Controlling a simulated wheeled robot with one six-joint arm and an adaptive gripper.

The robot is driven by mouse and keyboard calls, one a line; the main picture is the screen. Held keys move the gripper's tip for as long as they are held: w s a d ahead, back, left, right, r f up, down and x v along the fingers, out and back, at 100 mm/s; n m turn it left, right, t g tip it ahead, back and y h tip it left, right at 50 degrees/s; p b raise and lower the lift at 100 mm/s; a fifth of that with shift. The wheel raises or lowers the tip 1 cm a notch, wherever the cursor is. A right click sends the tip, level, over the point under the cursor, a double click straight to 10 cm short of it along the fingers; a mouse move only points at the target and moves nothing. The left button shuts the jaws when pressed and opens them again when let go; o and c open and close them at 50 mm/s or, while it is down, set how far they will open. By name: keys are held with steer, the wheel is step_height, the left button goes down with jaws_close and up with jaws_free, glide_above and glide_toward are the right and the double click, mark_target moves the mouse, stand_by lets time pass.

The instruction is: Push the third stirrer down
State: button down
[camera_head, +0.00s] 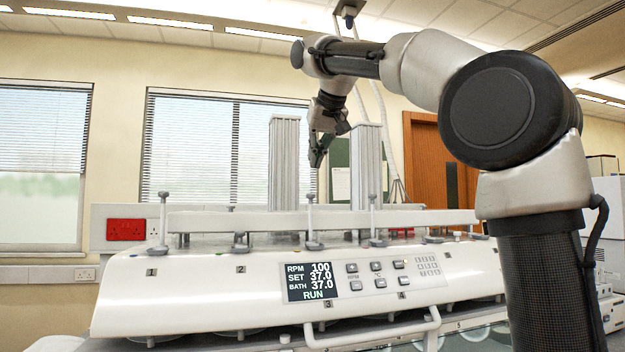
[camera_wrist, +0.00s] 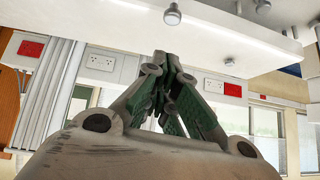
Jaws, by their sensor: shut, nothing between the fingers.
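The third stirrer (camera_head: 311,222) is a thin grey upright rod with a small cap and a round foot, above the number 3 on the white tablet bath (camera_head: 200,283). In the wrist view the green-padded fingers (camera_wrist: 163,58) come together at the tips. A round grey stirrer end (camera_wrist: 172,15) shows just beyond them; I cannot tell which stirrer it is.
The first stirrer (camera_head: 162,221) stands at left and the fourth stirrer (camera_head: 374,220) just right of the third. The left column (camera_head: 284,160) and right column (camera_head: 366,165) flank my gripper. The control panel display (camera_head: 309,282) is on the front. Open air lies above the crossbar.

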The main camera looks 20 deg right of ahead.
mark_target(313, 197)
steer(key=f, duration=0.1)
steer(key=w+f, duration=0.1)
steer(key=f, duration=0.2)
steer(key=shift+w+a, duration=0.1)
steer(key=shift+w, duration=0.15)
steer(key=shift+a+f, duration=0.1)
steer(key=shift+f, duration=0.8)
step_height(313, 197, down, 5)
steer(key=shift+r, duration=0.1)
